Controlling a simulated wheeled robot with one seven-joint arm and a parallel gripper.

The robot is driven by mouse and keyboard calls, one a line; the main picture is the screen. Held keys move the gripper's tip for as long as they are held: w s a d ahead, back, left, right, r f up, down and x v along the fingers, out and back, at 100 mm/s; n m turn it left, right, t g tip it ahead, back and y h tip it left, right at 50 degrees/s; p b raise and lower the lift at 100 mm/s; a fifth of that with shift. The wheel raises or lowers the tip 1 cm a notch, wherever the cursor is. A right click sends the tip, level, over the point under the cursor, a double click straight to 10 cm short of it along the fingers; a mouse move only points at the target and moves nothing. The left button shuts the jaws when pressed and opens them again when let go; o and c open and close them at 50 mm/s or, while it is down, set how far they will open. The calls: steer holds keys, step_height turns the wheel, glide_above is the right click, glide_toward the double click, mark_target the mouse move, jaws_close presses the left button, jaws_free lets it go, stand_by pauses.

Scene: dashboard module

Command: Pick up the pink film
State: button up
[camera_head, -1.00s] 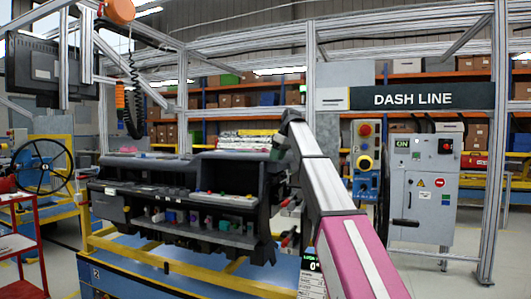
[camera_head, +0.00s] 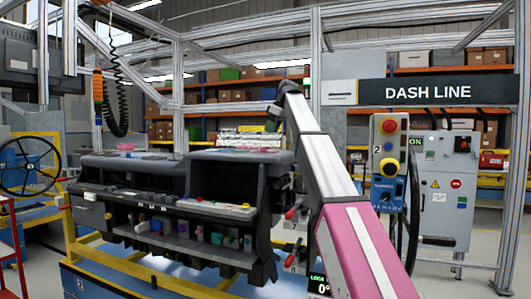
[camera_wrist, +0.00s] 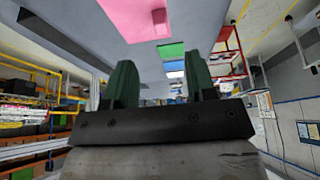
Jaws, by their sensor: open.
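In the wrist view a pink film (camera_wrist: 130,20) with a small raised pink tab lies on a grey surface at the top. A green patch (camera_wrist: 172,50) and a blue one lie beyond it. My gripper (camera_wrist: 158,80) has two dark green fingers, set apart and empty, with the pink film beyond the tips. In the head view my gripper (camera_head: 271,124) is small and partly hidden by my arm, above the right part of the black dashboard module (camera_head: 180,172). A pink item (camera_head: 124,147) lies on the module's left top; I cannot tell whether it is the same film.
The module rests on a yellow frame (camera_head: 110,277) over a blue base. A control box (camera_head: 388,165) stands to the right of my arm. A black handwheel (camera_head: 28,165) is at the left. Aluminium posts and beams surround the station.

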steer(key=x, duration=0.8)
steer(key=shift+a+f, duration=0.1)
steer(key=shift+f, duration=0.05)
jaws_close()
